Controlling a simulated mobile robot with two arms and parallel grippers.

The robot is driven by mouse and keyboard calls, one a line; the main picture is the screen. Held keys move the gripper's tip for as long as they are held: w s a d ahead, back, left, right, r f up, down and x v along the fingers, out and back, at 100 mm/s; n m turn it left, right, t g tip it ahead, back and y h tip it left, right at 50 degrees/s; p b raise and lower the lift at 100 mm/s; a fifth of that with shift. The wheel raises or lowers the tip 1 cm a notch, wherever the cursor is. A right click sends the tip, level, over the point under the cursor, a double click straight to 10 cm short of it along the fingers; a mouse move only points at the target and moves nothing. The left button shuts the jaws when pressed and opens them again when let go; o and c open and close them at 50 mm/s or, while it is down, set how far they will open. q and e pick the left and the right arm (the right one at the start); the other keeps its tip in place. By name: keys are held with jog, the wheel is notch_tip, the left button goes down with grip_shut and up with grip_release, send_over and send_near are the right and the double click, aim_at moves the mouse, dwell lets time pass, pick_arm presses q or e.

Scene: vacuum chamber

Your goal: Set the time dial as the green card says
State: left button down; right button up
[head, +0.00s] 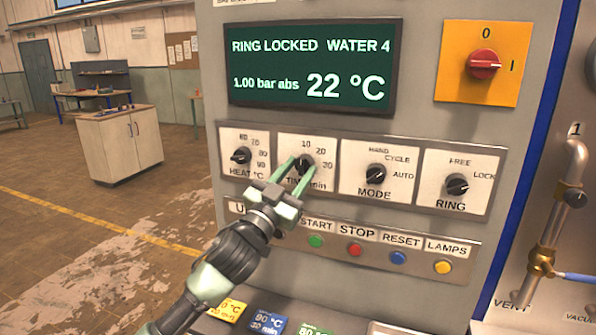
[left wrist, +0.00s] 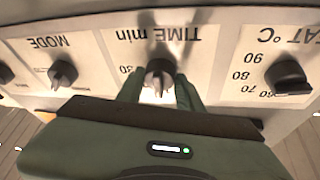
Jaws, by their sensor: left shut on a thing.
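The TIME min dial (head: 304,163) is a black knob on a white plate marked 10, 20 and 30. My left gripper (head: 304,168) is shut on this knob, one finger on each side. In the left wrist view the knob (left wrist: 159,74) shows upside down between the fingers (left wrist: 158,84). The fingers hide part of the scale, and I cannot tell exactly which mark the knob points to. The green card (head: 317,330) shows only its top edge at the bottom of the head view; its full text is cut off. My right gripper is not in view.
HEAT (head: 241,156), MODE (head: 376,174) and RING (head: 457,184) knobs share the panel. Below are START (head: 316,241), STOP (head: 355,249), RESET (head: 398,257) and LAMPS (head: 443,267) buttons. The screen (head: 312,68) reads 22 °C.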

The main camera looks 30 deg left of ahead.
pick_arm(q)
jog(key=m+h+p, duration=0.1)
jog(key=m, duration=0.1)
jog(key=m+h+p, duration=0.1)
jog(key=shift+a+r+m+g, duration=0.1)
jog(key=shift+r+m+g, duration=0.1)
jog(key=shift+m+g, duration=0.15)
jog(key=m+g+h+p, duration=0.1)
jog(key=m+p, duration=0.1)
jog(key=m, duration=0.2)
jog(key=shift+r+p, duration=0.1)
jog(key=shift+p, duration=0.3)
jog(key=shift+a+m+g+h+p, duration=0.1)
jog(key=shift+m+g+h+p, duration=0.45)
jog(key=shift+m+p, duration=0.75)
jog(key=shift+m, duration=0.25)
jog(key=c, duration=0.9)
grip_release()
jog(key=shift+s, duration=0.1)
